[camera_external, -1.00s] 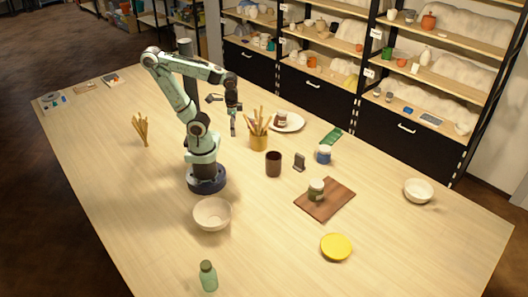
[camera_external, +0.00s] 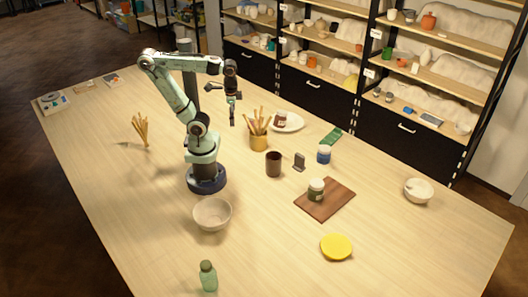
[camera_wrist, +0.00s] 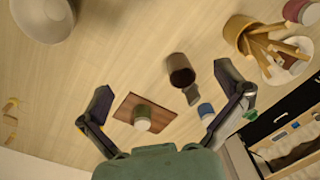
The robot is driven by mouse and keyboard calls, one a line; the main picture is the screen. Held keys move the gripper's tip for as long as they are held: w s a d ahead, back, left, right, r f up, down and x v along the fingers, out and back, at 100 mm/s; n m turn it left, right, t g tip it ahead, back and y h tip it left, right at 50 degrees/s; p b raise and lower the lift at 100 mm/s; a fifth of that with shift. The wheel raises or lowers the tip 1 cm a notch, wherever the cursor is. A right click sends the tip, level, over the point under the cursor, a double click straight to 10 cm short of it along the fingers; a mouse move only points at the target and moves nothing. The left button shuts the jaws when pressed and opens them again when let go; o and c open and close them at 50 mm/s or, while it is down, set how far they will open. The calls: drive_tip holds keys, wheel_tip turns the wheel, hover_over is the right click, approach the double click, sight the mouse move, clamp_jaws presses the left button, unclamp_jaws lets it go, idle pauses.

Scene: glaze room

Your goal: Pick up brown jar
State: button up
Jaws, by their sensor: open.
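In the wrist view the jar (camera_wrist: 294,10) is at the top right edge, partly cut off. My gripper (camera_external: 233,120) is raised above the table, left of the jar and apart from it. In the wrist view the fingers of my gripper (camera_wrist: 164,78) are spread wide with nothing held between them.
A yellow pot of brushes (camera_external: 258,140) stands close in front of the jar. A dark brown cup (camera_external: 273,164), grey stand (camera_external: 299,161), blue jar (camera_external: 323,154) and wooden board (camera_external: 338,196) with a green jar (camera_external: 316,189) are nearby. A bowl (camera_external: 212,213) sits by my base.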

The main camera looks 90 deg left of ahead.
drive_tip(key=w+a+r+n+t, duration=0.1)
drive_tip(key=w+a+r+n, duration=0.15)
drive_tip(key=w+a, duration=0.4)
drive_tip(key=n+t+y, duration=0.2)
drive_tip(key=n+t, duration=0.1)
drive_tip(key=n, duration=0.1)
hover_over(278, 115)
drive_tip(key=s, duration=0.1)
wheel_tip(278, 115, down, 2)
drive_tip(key=f, duration=2.1)
drive_tip(key=shift+d, duration=0.2)
drive_tip(key=x, duration=0.7)
drive_tip(key=shift+s+f, duration=0.1)
drive_tip(key=shift+f, duration=0.3)
drive_tip(key=c, duration=1.3)
